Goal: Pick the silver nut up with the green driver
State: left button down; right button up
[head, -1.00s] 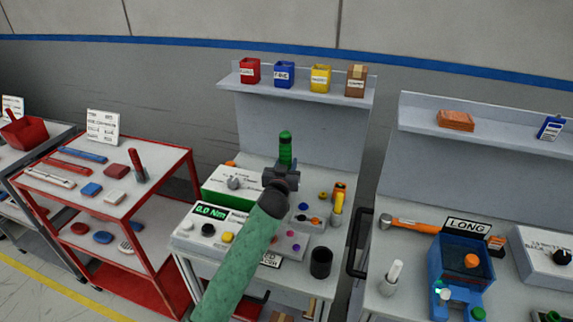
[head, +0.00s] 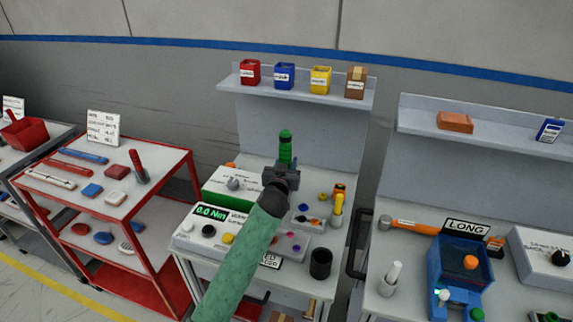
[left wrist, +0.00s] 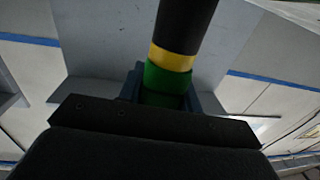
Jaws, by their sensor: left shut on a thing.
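My left gripper (head: 283,174) is shut on the green driver (head: 285,148), which stands upright above the middle bench in the head view. In the left wrist view the driver (left wrist: 168,78) shows a green part between the jaws, then a yellow band and a dark body. The driver's lower end is hidden behind my gripper and arm in the head view. I cannot make out a silver nut for certain; a small tray (head: 308,222) with small coloured parts sits to the right of my arm. My right gripper is not in view.
A box with a green front (head: 214,189) and a torque display box (head: 190,227) stand left of my arm. A black cup (head: 320,263) and a yellow-orange tool (head: 337,205) are to the right. A shelf (head: 300,88) with several small bins hangs behind.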

pick_arm(q)
jog(key=shift+r+p, duration=1)
jog(key=shift+r, duration=0.75)
